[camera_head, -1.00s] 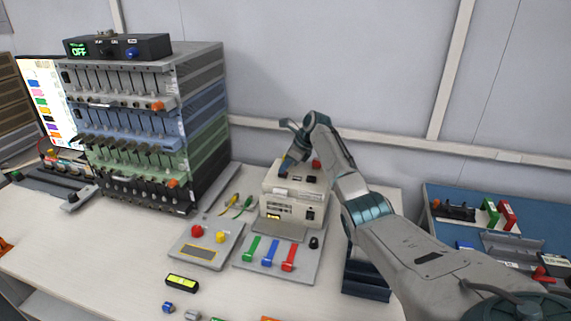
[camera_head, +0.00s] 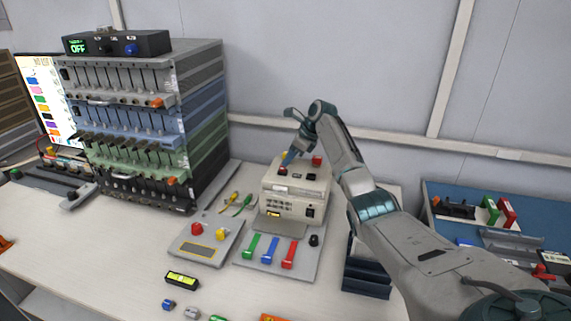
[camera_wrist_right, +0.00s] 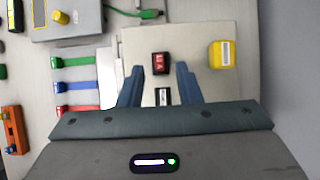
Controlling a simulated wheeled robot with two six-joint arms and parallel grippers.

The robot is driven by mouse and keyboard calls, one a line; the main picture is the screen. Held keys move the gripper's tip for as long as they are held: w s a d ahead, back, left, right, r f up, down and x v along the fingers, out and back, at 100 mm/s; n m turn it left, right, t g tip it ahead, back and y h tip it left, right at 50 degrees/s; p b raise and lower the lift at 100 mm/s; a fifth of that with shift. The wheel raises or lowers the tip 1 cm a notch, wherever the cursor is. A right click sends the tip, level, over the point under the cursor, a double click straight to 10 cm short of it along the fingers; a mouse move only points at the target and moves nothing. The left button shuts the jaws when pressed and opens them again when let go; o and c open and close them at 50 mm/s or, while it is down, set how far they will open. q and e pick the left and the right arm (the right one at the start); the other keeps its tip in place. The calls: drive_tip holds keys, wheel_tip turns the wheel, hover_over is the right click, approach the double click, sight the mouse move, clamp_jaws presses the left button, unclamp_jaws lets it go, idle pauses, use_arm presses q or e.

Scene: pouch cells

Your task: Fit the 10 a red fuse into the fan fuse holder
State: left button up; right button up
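The pale box (camera_head: 290,203) has several small parts on its top. A dark piece with a red top (camera_wrist_right: 160,63) and light lettering, apparently the 10 A red fuse, stands at the box's front left; it also shows in the head view (camera_head: 283,170). It appears upright in a black socket; how deep it sits I cannot tell. My right gripper (camera_wrist_right: 159,73) is open above the box, its fingers either side of this piece with gaps between. It also shows in the head view (camera_head: 289,157). My left gripper is not in view.
A yellow block (camera_wrist_right: 222,54) and a red block (camera_head: 317,160) stand at the box's back. A panel with green, blue and red levers (camera_head: 269,252) lies in front. A tall module rack (camera_head: 150,120) stands left; a blue mat (camera_head: 436,204) lies right.

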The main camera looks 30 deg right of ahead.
drive_tip(key=b+v, duration=0.1)
drive_tip(key=v, duration=0.8)
